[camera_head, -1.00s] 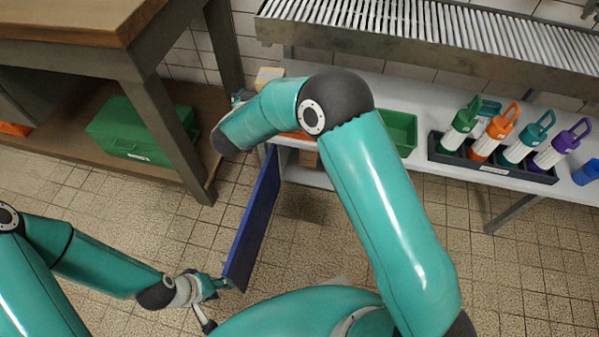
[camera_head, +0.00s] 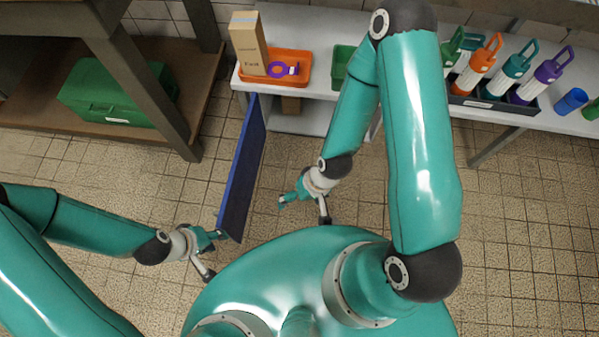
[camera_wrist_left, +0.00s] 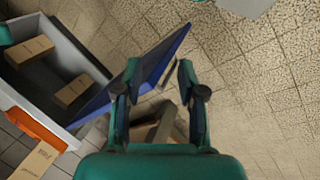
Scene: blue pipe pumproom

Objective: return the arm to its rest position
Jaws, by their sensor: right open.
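My right gripper (camera_head: 304,212) is open and empty, above the tiled floor to the right of the blue door. My right arm folds down from an elbow at the top of the head view. My left gripper (camera_head: 211,254) is beside the near end of the blue door (camera_head: 243,175). In the left wrist view its two fingers (camera_wrist_left: 158,68) are spread apart, with the blue door (camera_wrist_left: 150,68) and a dark bar, perhaps its handle, showing between them. I cannot tell whether they touch it. The door stands open, upright, out from the white bench.
On the white bench (camera_head: 315,28) are a cardboard box (camera_head: 248,45), an orange tray (camera_head: 292,80) with a purple item, a green bin (camera_head: 342,65), a rack of bottles (camera_head: 490,95) and a blue cup (camera_head: 571,101). A green case (camera_head: 110,98) sits on the left shelf. The floor is clear.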

